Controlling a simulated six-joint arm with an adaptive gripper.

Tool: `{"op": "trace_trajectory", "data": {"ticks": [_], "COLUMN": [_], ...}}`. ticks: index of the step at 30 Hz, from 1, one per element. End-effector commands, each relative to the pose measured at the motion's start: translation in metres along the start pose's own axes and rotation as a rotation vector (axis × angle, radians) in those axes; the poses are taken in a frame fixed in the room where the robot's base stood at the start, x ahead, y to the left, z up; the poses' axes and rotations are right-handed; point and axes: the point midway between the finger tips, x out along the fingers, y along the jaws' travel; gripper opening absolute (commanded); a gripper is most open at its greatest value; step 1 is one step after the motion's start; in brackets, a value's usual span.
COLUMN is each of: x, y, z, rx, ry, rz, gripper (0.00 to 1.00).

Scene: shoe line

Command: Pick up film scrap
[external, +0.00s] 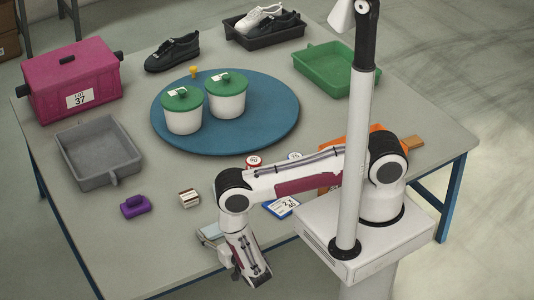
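A blue round mat (275,135) holds two white tubs with green lids. A grey tray (97,153), magenta box (73,79), green tray (338,69) and black shoe (173,52) stand around. A purple item (135,206) and a small block (189,198) lie front left.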

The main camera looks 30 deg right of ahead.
Motion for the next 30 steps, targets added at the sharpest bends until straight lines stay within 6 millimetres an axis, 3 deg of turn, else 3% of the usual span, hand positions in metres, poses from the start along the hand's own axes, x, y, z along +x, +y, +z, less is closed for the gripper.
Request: {"op": "trace_trajectory", "data": {"ticks": [17,30], "x": [-0.001,-0.007], "y": [-0.001,-0.001], "z": [-0.006,-0.047], "rx": [0.001,0.001], "ry": [0.001,0.001], "rz": [0.0,0.0], "gripper": [0.44,0.44]}}
